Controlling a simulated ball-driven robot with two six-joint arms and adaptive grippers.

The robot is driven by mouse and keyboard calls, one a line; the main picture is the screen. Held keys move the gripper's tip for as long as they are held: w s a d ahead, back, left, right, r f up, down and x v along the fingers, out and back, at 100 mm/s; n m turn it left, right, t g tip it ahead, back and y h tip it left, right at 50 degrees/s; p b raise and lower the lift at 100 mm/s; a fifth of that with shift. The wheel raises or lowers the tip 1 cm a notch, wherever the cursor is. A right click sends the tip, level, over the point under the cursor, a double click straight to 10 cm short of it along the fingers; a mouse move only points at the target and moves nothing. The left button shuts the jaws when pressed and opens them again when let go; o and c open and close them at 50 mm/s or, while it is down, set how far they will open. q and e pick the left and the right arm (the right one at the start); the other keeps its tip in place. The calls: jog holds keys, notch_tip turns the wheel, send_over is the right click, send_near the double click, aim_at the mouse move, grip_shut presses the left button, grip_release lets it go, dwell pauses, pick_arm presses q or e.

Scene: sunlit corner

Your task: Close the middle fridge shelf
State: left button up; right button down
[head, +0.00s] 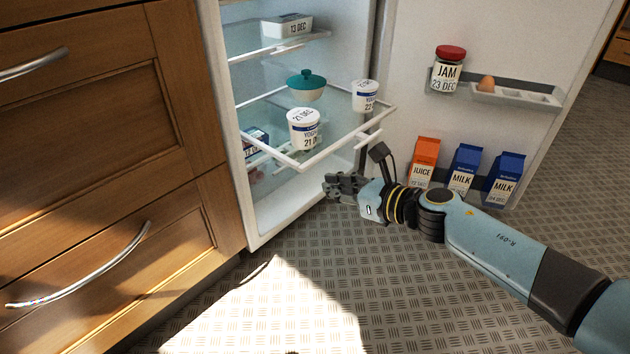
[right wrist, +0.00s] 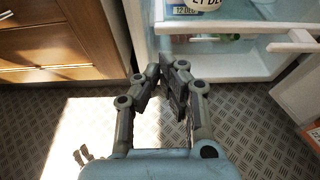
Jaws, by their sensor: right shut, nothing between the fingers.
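The middle fridge shelf (head: 345,138) is pulled out past the fridge body in the head view. It carries a yogurt tub marked 21 DEC (head: 303,130), a second yogurt tub (head: 365,96) and a teal-lidded bowl (head: 306,86). My right gripper (head: 328,187) is shut and empty, below the shelf's front edge and in front of the fridge opening, apart from the shelf. In the right wrist view its fingers (right wrist: 165,72) point toward the fridge's lower front. My left gripper cannot be made out in either view.
The open fridge door (head: 500,45) holds a jam jar (head: 448,70), an egg (head: 487,83), a juice carton (head: 424,160) and blue milk cartons (head: 464,167). Wooden drawers (head: 100,130) with metal handles stand left. An upper shelf holds a container (head: 287,26). The floor ahead is clear.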

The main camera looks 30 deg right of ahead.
pick_arm(q)
jog(key=shift+f+t, duration=0.5)
pick_arm(e)
jog(key=x, duration=0.2)
jog(key=r+x, duration=0.1)
jog(key=x, duration=0.2)
jog(key=shift+w+a, duration=0.1)
jog(key=shift+w, duration=0.05)
